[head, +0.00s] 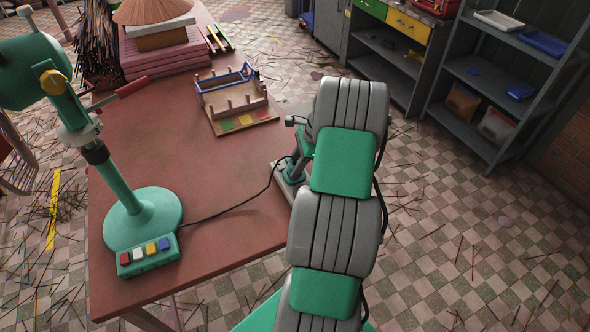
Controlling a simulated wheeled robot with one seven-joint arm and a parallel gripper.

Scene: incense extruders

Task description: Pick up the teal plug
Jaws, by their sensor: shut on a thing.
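My grey arm with green pads fills the middle of the view and hides most of my gripper (298,160), which is at the table's right side. The gripper is shut, low over a pale grey block (284,184). A thin black cable (222,211) runs from the teal button box (148,256) across the table and rises to the gripper's left side. The teal plug seems to be at this cable end, between the jaws. Its body is too hidden to make out, and I cannot tell whether it touches the block.
A teal machine (142,218) stands on the red-brown table (215,262) at left. A wooden peg rack (235,95) and pink stacked boards (160,58) lie farther back. Grey shelves (490,80) stand at the right. The table's middle is clear except for the cable.

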